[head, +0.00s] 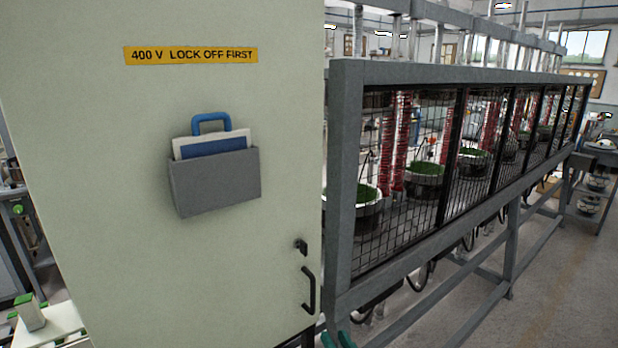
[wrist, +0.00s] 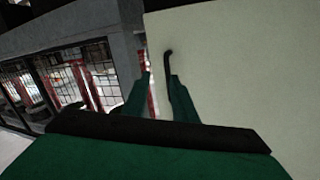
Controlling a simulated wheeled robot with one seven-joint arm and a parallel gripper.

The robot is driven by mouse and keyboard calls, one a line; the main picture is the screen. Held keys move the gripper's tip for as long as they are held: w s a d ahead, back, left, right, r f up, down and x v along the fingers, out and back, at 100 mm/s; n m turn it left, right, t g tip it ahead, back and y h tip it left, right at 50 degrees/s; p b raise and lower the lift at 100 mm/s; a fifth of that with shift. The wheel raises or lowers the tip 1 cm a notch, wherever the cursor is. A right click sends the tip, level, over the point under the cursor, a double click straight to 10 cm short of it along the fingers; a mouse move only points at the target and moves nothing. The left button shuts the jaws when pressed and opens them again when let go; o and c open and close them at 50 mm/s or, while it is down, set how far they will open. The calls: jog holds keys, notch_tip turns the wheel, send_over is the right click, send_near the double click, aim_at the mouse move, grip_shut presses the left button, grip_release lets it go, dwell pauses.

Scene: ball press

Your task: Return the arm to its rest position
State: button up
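My gripper (wrist: 159,80) shows its two green fingers apart in the wrist view, with nothing seen held between them. In the head view only the tips of my gripper (head: 337,339) show at the bottom edge, just below and right of the cabinet's black handle (head: 309,291). The same black handle (wrist: 168,55) shows in the wrist view beyond the right finger, which partly covers it. I cannot tell whether the finger touches it. The rest of my arm is out of the head view.
A pale cabinet (head: 120,130) with a closed-looking door fills the left, carrying a grey document pocket (head: 215,185). Right of it stands a long grey frame (head: 345,160) with mesh guards over red springs and green-filled bowls. Open floor (head: 545,300) lies at the lower right.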

jog(key=s+a+f+m+h, duration=0.25)
jog(key=s+f+h, duration=0.35)
jog(key=s+f, duration=1.2)
jog(key=s+a+n, duration=0.1)
jog(key=s+a, duration=0.1)
jog(key=s, duration=0.8)
jog(key=s+a+n, duration=0.1)
jog(key=s+a, duration=0.1)
jog(key=s, duration=0.9)
jog(key=shift+r+g, duration=0.15)
jog(key=shift+g, duration=0.25)
jog(key=shift+w, duration=0.15)
